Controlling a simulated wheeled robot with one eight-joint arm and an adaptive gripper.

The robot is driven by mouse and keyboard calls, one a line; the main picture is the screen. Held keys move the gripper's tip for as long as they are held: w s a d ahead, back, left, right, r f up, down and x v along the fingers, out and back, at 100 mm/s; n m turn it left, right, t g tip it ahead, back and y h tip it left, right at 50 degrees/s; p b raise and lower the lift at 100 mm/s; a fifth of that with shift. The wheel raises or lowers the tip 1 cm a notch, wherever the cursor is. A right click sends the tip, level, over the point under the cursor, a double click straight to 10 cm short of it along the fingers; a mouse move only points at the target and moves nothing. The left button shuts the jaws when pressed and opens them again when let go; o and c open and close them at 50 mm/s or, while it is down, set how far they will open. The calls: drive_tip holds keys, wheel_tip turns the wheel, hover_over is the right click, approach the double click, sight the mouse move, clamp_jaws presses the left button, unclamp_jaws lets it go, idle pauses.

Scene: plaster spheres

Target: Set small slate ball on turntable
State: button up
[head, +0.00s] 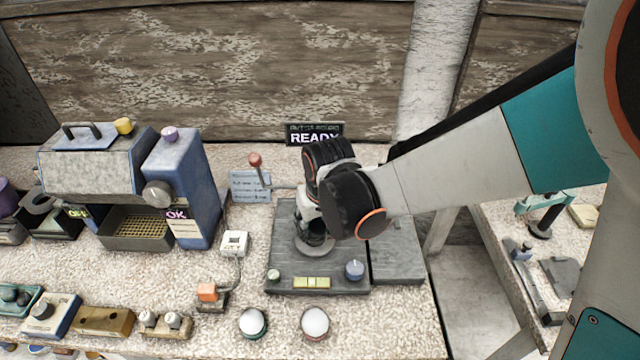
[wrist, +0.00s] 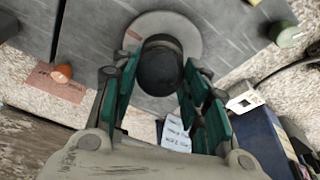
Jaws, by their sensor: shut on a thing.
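My gripper (head: 315,232) is low over the grey slab of the machine in the head view. In the wrist view my gripper (wrist: 160,75) has its green-padded fingers closed on either side of the small slate ball (wrist: 160,68), a dark, smooth ball. The turntable (wrist: 188,27), a pale grey round disc, lies directly beneath the ball. In the head view the turntable (head: 314,251) shows as a disc edge under my gripper, and the ball is mostly hidden by the fingers. I cannot tell whether the ball touches the disc.
Two white domes (head: 252,321) (head: 315,322) sit at the front. A blue machine (head: 180,190) stands left.

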drive_tip(key=shift+f, duration=0.3)
drive_tip(key=o, duration=1.3)
drive_tip(key=shift+r, duration=0.1)
drive_tip(key=shift+r+p, duration=1.3)
drive_tip(key=shift+r, duration=0.7)
